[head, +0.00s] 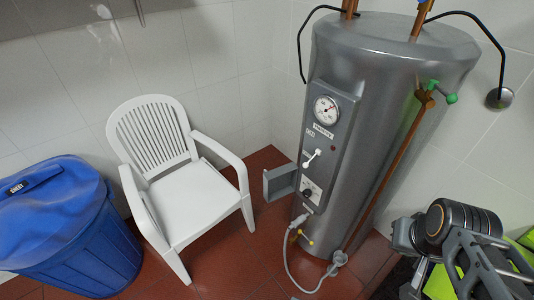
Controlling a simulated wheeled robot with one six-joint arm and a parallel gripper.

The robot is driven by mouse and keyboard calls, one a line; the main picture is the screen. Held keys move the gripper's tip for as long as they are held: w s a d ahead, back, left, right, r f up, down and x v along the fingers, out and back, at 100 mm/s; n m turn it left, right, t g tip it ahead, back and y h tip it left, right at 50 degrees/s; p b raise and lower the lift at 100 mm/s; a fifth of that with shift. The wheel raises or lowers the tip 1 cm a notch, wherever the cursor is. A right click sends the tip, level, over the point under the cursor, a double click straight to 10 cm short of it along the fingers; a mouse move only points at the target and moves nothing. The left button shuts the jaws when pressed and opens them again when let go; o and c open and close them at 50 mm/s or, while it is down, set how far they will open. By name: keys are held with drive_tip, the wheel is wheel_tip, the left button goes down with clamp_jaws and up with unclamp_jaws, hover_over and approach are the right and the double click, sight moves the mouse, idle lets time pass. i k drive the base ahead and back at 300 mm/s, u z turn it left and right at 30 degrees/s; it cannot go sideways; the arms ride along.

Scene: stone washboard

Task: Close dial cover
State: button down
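The dial cover (280,182) is a small grey box-like flap on the left side of the grey boiler's control panel (325,150). It stands open, swung out to the left. The dial (307,193) beside it is uncovered, a dark knob on a pale plate low on the panel. Part of my arm shows at the lower right, with grey bars that look like my gripper (485,268). It is well to the right of the cover and touches nothing on the panel. Its fingertips cannot be made out.
A white plastic chair (190,195) stands left of the boiler (385,90), close to the cover. A blue bin (65,230) is at the far left. A grey cable (290,260) hangs below the panel. Some red tiled floor (262,235) is free between chair and boiler.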

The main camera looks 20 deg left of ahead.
sight(280, 182)
drive_tip(key=u, duration=0.55)
drive_tip(key=i, duration=0.8)
drive_tip(key=u, duration=1.05)
drive_tip(key=i, duration=0.25)
drive_tip(key=u, duration=0.2)
